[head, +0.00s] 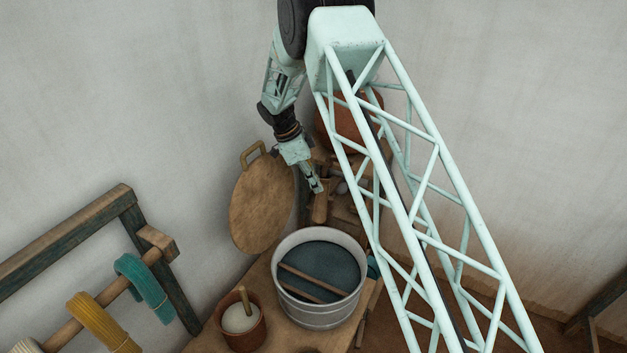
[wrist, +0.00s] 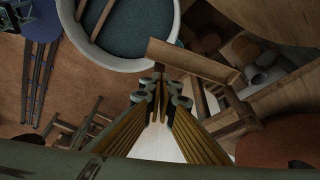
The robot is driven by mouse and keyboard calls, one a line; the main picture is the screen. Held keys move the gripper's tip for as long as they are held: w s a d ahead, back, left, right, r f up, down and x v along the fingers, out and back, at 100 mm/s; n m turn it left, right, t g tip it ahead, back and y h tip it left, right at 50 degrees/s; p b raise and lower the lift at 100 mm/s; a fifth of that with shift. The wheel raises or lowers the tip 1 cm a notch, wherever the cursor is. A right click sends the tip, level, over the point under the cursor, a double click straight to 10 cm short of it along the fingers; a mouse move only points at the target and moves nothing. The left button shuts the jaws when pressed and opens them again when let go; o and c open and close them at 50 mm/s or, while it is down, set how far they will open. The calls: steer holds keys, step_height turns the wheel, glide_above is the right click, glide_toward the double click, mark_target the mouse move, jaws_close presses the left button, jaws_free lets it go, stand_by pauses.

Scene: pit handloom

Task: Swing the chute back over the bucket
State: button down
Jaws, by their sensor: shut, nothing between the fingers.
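The bucket (head: 283,297) is a wide pale grey tub of dark blue contents, with two wooden sticks across it. It also shows at the top of the wrist view (wrist: 163,58). A short brown wooden piece, which looks like the chute (head: 320,208), is behind the bucket and off its opening. In the wrist view the chute (wrist: 195,61) lies just beyond the fingertips, its left end close to the bucket's rim. My gripper (head: 317,187) is shut and empty, pointing down beside the chute. I cannot tell whether the fingers touch it.
A round wooden lid (head: 262,205) with a handle leans at the wall left of my gripper. A clay pot (head: 240,332) with pale contents stands left of the bucket. A larger clay vessel (head: 345,122) is behind my column. A yarn rack (head: 75,235) stands at left.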

steer(key=shift+x, duration=2.4)
steer(key=shift+s, duration=0.1)
